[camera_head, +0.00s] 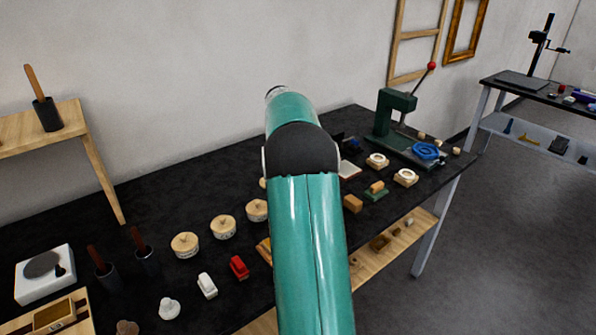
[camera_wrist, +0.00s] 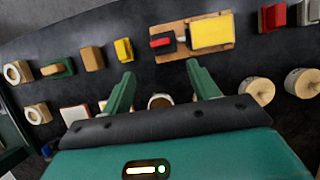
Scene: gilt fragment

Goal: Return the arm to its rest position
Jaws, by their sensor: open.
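My green arm (camera_head: 309,230) reaches out over the black workbench in the head view, and it hides part of the bench behind it. My gripper (camera_wrist: 160,82) shows in the wrist view with its two green fingers spread apart. Nothing is between the fingertips. The gripper is above the black bench top (camera_wrist: 60,110). A round wooden piece (camera_wrist: 160,101) shows partly behind the gripper's body, between the fingers. In the head view the gripper itself is hidden by the arm.
A wooden board with a yellow block (camera_wrist: 211,33) and a red-handled tool (camera_wrist: 162,40) lies beyond the fingers. Round wooden pots (camera_head: 223,227) stand left of the arm. A green press (camera_head: 393,115) stands at the bench's right. A wooden shelf (camera_head: 40,130) is at the left.

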